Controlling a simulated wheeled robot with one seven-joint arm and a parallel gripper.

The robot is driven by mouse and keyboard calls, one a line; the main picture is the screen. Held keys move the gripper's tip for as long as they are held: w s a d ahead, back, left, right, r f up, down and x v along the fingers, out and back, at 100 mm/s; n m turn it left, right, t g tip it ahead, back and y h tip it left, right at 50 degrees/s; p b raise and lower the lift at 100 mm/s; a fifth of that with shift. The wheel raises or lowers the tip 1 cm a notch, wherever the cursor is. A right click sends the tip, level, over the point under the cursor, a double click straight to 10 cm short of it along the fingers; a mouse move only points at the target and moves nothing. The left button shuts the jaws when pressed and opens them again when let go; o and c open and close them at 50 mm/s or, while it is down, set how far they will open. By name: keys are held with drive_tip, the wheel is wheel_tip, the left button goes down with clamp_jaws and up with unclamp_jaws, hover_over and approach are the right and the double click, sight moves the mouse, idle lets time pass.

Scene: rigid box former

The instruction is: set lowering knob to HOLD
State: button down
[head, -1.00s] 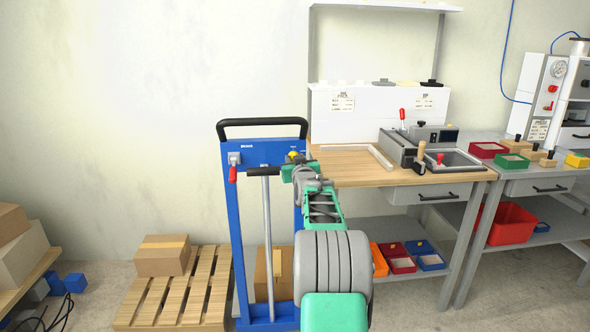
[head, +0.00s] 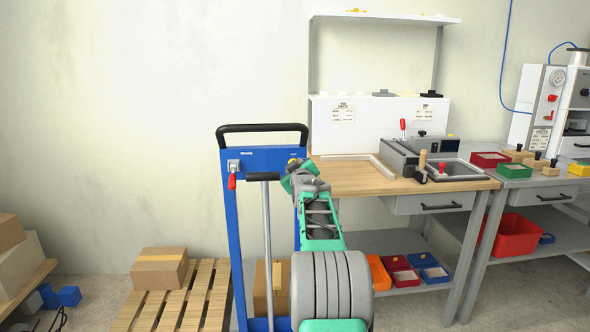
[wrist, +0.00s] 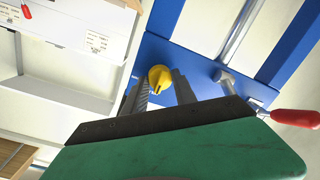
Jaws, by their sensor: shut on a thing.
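The yellow knob (wrist: 160,76) sits on the blue panel (wrist: 200,65) of the lift frame. In the wrist view it is between the tips of my gripper (wrist: 161,80), which is shut on it, one finger on each side. In the head view only a small bit of the yellow knob (head: 292,161) shows at the panel's right end, mostly hidden by my gripper (head: 296,168). The HOLD marking cannot be read in either view, and which way the knob points is unclear.
A red-handled lever (head: 232,181) hangs at the panel's left end. A wooden workbench (head: 360,180) is close on the right. A pallet with a carton (head: 159,270) is left.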

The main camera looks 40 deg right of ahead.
drive_tip(key=c, duration=1)
unclamp_jaws()
drive_tip(key=v, duration=0.7)
drive_tip(key=shift+s+a, duration=0.25)
drive_tip(key=shift+s, duration=0.1)
